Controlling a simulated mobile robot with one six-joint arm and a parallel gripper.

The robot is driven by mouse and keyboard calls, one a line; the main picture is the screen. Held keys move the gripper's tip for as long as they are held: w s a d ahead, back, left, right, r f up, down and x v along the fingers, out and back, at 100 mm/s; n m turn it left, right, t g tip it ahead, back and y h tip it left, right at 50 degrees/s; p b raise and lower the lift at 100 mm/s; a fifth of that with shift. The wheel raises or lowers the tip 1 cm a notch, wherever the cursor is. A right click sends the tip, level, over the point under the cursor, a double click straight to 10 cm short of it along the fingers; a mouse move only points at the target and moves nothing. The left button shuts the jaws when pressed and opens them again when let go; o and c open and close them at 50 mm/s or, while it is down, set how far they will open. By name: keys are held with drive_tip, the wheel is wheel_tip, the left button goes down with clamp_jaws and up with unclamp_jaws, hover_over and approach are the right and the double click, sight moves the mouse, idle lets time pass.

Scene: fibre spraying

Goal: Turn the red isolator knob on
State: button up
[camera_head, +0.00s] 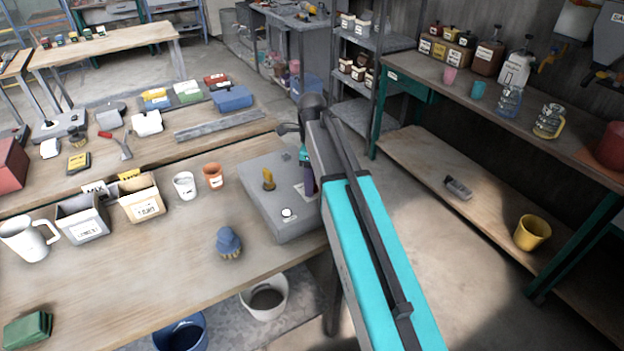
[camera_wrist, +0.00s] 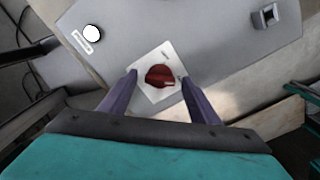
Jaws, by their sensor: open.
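The red isolator knob (camera_wrist: 160,76) sits on a pale square plate (camera_wrist: 149,91) on a grey panel box (camera_wrist: 190,30) in the wrist view. My gripper (camera_wrist: 160,80) is open, with one purple finger on each side of the knob in that view. I cannot tell how far the fingertips are above the plate, and no contact shows. In the head view the grey box (camera_head: 262,205) stands on the bench at its right end. My gripper (camera_head: 306,180) is at the box's right side there, and my arm hides the knob.
The box also carries a yellow lever (camera_head: 268,180) and a white round button (camera_head: 287,214). A blue knobbed item (camera_head: 229,243), an orange cup (camera_head: 213,176) and a white cup (camera_head: 185,186) stand on the bench to the left. Buckets (camera_head: 265,297) are below the bench edge.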

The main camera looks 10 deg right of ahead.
drive_tip(key=shift+r, duration=0.1)
wheel_tip(320, 180, up, 14)
drive_tip(key=b, duration=0.3)
drive_tip(key=shift+f, duration=0.25)
idle(0.4)
